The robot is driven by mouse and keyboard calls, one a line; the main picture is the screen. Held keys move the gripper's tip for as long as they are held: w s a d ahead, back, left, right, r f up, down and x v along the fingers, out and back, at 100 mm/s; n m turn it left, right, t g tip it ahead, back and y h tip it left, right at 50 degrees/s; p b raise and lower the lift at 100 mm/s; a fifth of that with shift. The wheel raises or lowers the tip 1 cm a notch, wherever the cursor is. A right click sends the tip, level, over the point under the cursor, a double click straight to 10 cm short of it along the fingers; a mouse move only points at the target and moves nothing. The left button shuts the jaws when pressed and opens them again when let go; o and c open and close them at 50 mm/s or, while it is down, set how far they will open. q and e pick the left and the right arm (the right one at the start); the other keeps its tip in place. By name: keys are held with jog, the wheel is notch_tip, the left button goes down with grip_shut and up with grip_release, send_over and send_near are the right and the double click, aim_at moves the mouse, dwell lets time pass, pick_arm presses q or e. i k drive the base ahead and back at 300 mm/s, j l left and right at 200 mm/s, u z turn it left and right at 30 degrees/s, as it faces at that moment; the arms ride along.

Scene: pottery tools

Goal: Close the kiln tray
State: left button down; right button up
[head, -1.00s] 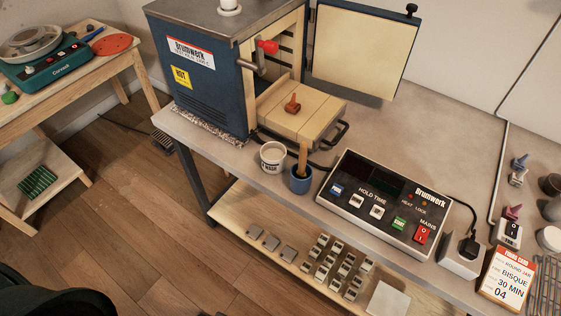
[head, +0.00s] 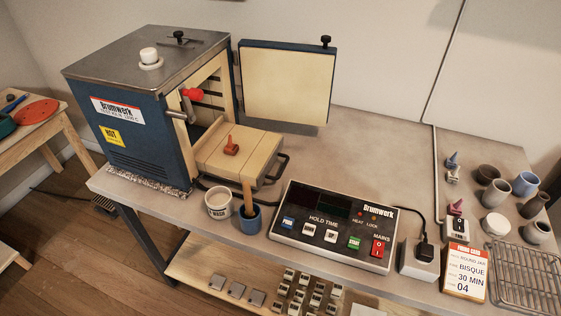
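The blue kiln (head: 145,110) stands at the left end of the grey workbench. Its door (head: 288,82) is swung wide open to the right. The cream kiln tray (head: 255,159) is pulled out of the front opening, with a dark handle (head: 273,172) on its outer end. A small reddish-brown piece (head: 231,147) stands on the tray. A red-knobbed lever (head: 192,94) sits at the kiln's front edge. Neither of my grippers is in the head view.
A white wash cup (head: 219,203) and a blue cup with a wooden-handled tool (head: 250,219) stand just in front of the tray. A control box (head: 330,236) lies to their right. A wire rack (head: 525,277) and several small pots (head: 524,184) are at far right. The bench behind the control box is clear.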

aim_at(258, 150)
jog(key=k+l, duration=0.2)
jog(key=l, duration=0.2)
jog(key=k+l, duration=0.15)
jog(key=l, duration=0.2)
jog(key=k+l, duration=0.2)
jog(key=l, duration=0.2)
jog(key=k+l+z, duration=0.1)
jog(key=l, duration=0.25)
jog(key=k, duration=0.05)
